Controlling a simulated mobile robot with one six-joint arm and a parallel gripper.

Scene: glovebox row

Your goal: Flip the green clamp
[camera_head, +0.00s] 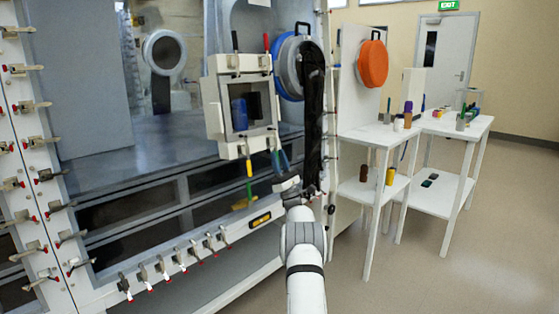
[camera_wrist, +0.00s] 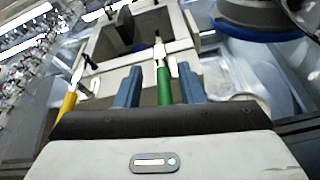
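The green clamp handle (camera_wrist: 164,86) shows in the wrist view, attached by a pale metal part to the lower edge of a white square-framed transfer door (camera_head: 216,118). My gripper (camera_wrist: 160,88) has two blue fingers, one on each side of the green handle. They stand apart, with a visible gap on each side, so it is open around the handle. In the head view my gripper (camera_head: 280,160) is at the door's lower right corner. The green handle is hard to make out there.
A round blue-rimmed port (camera_head: 289,68) with a black glove is close right. White tables (camera_head: 365,134) stand farther right, beyond open floor.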

